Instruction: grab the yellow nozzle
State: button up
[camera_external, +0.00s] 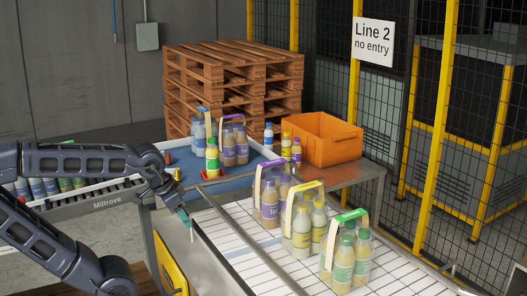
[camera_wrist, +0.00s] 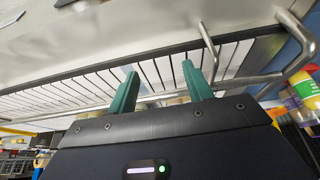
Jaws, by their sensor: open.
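A small yellowish piece (camera_external: 177,174), which may be the yellow nozzle, shows at the near left of the blue work surface, just beyond my wrist. It is too small to make out its shape. My gripper (camera_external: 184,216) points down over the near-left edge of the white slatted conveyor. In the wrist view its two green fingers (camera_wrist: 161,88) stand apart with nothing between them, facing the conveyor slats and a metal rail. I cannot make out the nozzle for sure in the wrist view.
A red piece (camera_external: 167,158) lies on the blue surface (camera_external: 190,175). Bottle packs with handles (camera_external: 302,232) stand on the conveyor (camera_external: 233,245), and more bottles (camera_external: 236,146) stand behind. An orange crate (camera_external: 320,140) is at the back right. Metal rails (camera_external: 245,243) run beside my gripper.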

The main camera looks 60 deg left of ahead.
jog(key=w+a+r+n+g, duration=0.1)
jog(key=w+a+r+n, duration=0.1)
jog(key=w+a+r, duration=0.45)
jog(key=n+g, duration=0.4)
jog(key=n, duration=0.2)
send_near(177, 170)
jog(key=shift+s+a+f, duration=0.1)
jog(key=shift+a+f, duration=0.1)
jog(key=shift+f, duration=4.95)
